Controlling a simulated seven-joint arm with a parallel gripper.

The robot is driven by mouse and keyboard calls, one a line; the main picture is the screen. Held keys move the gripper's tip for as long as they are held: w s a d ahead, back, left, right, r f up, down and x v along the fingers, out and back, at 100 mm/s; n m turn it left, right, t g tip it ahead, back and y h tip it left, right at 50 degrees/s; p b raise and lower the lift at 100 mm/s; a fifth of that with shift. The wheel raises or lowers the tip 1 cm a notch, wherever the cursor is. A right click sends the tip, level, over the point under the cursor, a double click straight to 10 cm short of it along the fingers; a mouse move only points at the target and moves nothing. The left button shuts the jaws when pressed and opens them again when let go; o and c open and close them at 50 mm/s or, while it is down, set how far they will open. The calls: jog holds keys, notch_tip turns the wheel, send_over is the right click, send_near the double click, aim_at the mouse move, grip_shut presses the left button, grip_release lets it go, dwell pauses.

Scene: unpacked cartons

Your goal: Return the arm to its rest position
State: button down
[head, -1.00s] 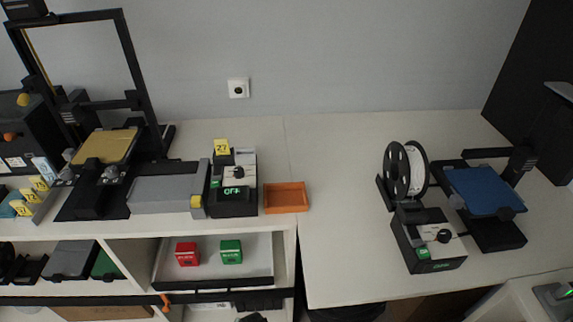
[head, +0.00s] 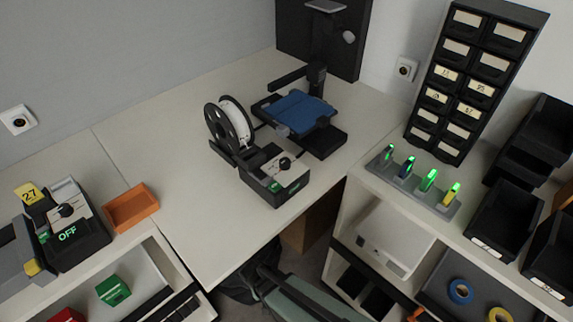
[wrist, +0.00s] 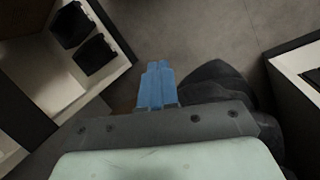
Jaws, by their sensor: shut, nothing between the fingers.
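My gripper (wrist: 157,70) shows in the wrist view as two blue fingers pressed together, with nothing between them. They point out over the grey floor (wrist: 205,35), between white shelf units. In the head view a pale green link of my arm shows low in the middle, in the gap between the benches. I cannot make out the fingertips in that view.
The white corner bench (head: 150,105) carries a printer with a blue bed (head: 297,112), a spool (head: 229,125) and an orange tray (head: 131,208). A black drawer tower (head: 468,75) and dark bins (head: 505,220) stand right. An open shelf (wrist: 108,62) is close left of my gripper.

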jog(key=s+d+m+g+y, duration=0.1)
jog(key=s+d, duration=0.4)
jog(key=d, duration=0.5)
jog(key=s+d+f+m+g+y, duration=0.1)
jog(key=s+d+g, duration=0.4)
jog(key=d, duration=0.6)
jog(key=shift+s+d+f+m+y, duration=0.15)
jog(key=shift+s+d+m+y, duration=0.1)
jog(key=shift+m+y, duration=0.65)
